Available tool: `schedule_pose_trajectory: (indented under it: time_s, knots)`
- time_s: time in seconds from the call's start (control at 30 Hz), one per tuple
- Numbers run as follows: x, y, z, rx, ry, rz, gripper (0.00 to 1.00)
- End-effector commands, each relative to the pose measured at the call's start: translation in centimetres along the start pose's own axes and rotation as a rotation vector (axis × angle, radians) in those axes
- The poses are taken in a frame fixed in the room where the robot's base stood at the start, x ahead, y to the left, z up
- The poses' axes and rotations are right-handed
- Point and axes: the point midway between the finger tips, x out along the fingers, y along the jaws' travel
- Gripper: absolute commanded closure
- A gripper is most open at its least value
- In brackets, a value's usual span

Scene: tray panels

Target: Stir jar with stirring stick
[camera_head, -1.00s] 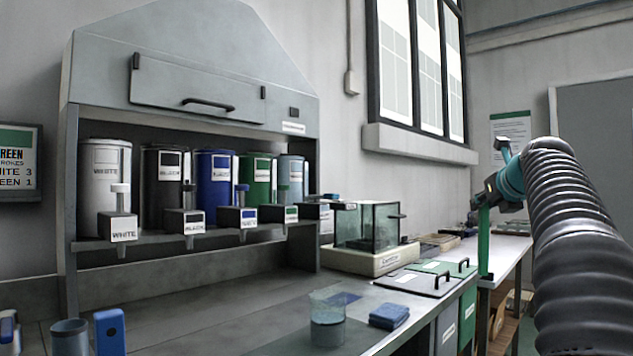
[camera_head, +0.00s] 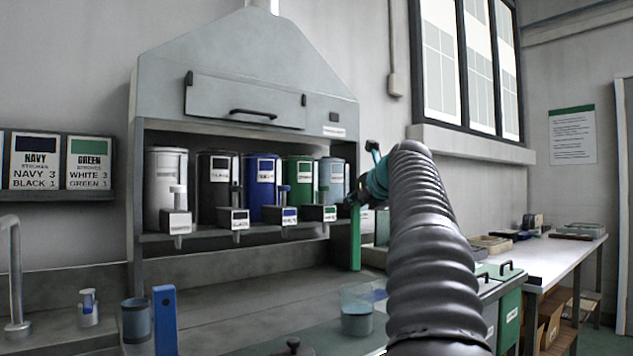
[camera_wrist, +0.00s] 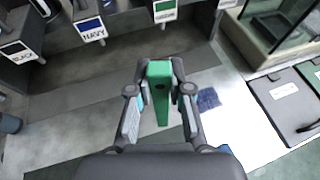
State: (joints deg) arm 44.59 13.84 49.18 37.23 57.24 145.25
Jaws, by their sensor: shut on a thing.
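My gripper (camera_head: 372,188) is shut on a green stirring stick (camera_head: 355,238), which hangs upright below it. The wrist view shows the stick (camera_wrist: 160,95) between both fingers (camera_wrist: 159,75). A clear glass jar (camera_head: 357,320) with blue-grey contents stands on the counter, partly hidden by my arm at its right. In the head view the stick's lower end shows just above the jar's rim, apart from it; I cannot tell the depth between them. I cannot make out the jar in the wrist view.
A dispenser cabinet (camera_head: 245,80) holds several coloured canisters with labelled taps jutting forward. A blue upright piece (camera_head: 165,320) and a grey-blue cup (camera_head: 136,325) stand at front left. Lidded bins (camera_head: 508,310) are at right. The counter between (camera_head: 240,305) is mostly clear.

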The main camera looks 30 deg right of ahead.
Motion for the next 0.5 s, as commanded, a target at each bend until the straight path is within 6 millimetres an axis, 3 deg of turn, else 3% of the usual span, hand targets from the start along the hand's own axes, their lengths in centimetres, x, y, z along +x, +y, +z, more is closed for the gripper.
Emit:
schedule_pose_trajectory:
  time_s: [0.1, 0.3, 0.5]
  knots:
    - [-3.9, 0.3, 0.6, -0.021, 0.005, 0.075, 1.0]
    - [-8.8, 2.5, 1.0, -0.081, -0.001, 0.219, 1.0]
    - [-10.0, 3.4, 0.9, -0.106, -0.009, 0.267, 1.0]
